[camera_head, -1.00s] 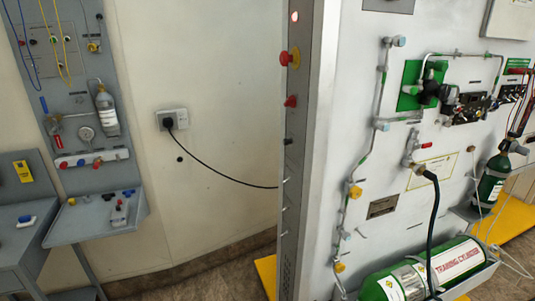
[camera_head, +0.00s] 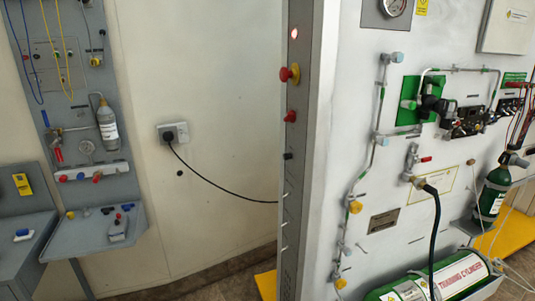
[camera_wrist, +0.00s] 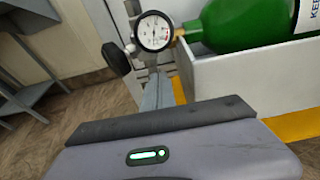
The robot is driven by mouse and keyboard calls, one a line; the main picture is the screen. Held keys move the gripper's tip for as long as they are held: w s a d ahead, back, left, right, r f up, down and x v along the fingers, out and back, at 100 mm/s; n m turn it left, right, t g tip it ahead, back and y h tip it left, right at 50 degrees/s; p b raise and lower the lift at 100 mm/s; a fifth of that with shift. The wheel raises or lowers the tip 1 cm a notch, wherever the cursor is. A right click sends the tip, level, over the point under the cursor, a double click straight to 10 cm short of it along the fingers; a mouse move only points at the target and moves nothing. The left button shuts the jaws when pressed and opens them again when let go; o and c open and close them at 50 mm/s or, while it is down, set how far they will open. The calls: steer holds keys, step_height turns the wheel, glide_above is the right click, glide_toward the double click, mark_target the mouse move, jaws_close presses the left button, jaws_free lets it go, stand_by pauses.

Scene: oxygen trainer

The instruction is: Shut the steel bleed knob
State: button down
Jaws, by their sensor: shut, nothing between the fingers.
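I cannot pick out the steel bleed knob for certain. In the head view, small steel-coloured fittings, one of them a pale knob (camera_head: 398,56), sit along the thin pipe on the white panel (camera_head: 340,130). In the wrist view, my gripper (camera_wrist: 158,78) is shut and empty, pointing at the lower part of a round dial gauge (camera_wrist: 153,31). A black round knob (camera_wrist: 115,60) is left of the gauge, and steel fittings show around its stem. Whether my fingers touch anything there is unclear. My gripper does not show in the head view.
A green cylinder (camera_wrist: 237,25) lies in a white tray (camera_wrist: 245,82) right of my gripper. In the head view, the training cylinder (camera_head: 455,277) with a black hose (camera_head: 436,225) is at the bottom right. Red knobs line the panel edge. A grey bench (camera_head: 90,240) stands left.

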steer(key=v, duration=0.4)
steer(key=f+v, duration=0.1)
steer(key=v, duration=0.1)
steer(key=shift+f+p, duration=0.1)
steer(key=shift+p, duration=0.25)
steer(key=shift+s, duration=0.1)
steer(key=w+a, duration=0.4)
steer(key=w, duration=0.1)
steer(key=shift+a+f+b, duration=0.2)
steer(key=shift+f+b, duration=0.05)
steer(key=shift+b, duration=0.2)
steer(key=shift+d, duration=0.35)
steer(key=shift+w+d, duration=0.3)
steer(key=shift+d, duration=0.4)
steer(key=shift+f, duration=0.1)
